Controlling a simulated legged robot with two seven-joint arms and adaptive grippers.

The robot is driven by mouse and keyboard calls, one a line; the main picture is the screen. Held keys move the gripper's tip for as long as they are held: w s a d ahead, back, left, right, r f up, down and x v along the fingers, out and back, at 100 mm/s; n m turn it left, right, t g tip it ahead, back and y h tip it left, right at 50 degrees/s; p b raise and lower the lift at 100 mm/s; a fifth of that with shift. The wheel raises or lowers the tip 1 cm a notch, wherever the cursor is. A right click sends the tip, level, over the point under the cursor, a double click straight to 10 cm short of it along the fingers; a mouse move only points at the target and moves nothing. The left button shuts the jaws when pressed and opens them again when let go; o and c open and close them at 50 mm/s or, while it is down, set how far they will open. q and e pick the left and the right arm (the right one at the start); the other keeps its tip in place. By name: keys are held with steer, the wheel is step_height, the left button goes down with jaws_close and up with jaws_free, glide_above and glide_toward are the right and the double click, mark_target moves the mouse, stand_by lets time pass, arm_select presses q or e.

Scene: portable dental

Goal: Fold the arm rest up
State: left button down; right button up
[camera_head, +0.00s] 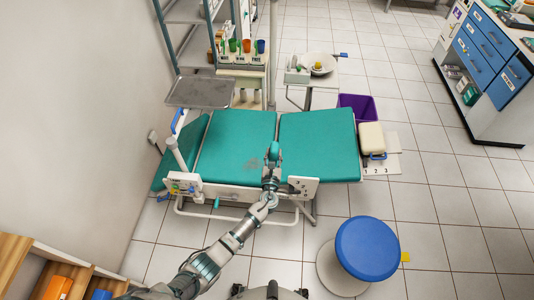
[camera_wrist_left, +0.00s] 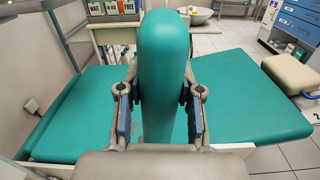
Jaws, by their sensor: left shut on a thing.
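The teal padded arm rest (camera_head: 273,151) is near the middle of the head view, over the near side of the teal dental chair (camera_head: 235,138). My left gripper (camera_head: 271,172) reaches in from the bottom and is shut on it. In the left wrist view the arm rest (camera_wrist_left: 163,60) is a long rounded pad between the two fingers (camera_wrist_left: 163,110), one on each side. It looks raised above the chair cushions. Its lower end and hinge are hidden behind the gripper. My right gripper is not in view.
A blue round stool (camera_head: 367,248) stands at the right front. A white panel marked 3 and 2 (camera_head: 303,188) is beside my gripper. A grey tray (camera_head: 201,92) and a shelf with cups (camera_head: 241,58) are behind the chair.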

arm_select(q)
steer(key=shift+s+d+f+m, duration=0.15)
steer(key=shift+d+f+m, duration=0.15)
steer(key=shift+d+f, duration=0.1)
steer(key=shift+a, duration=0.1)
steer(key=c, duration=0.8)
jaws_free()
steer(key=shift+o, duration=0.2)
steer(key=shift+d, duration=0.2)
steer(key=shift+r, duration=0.1)
steer(key=s, duration=1.1)
steer(key=shift+s+a, duration=0.15)
steer(key=shift+s, duration=0.2)
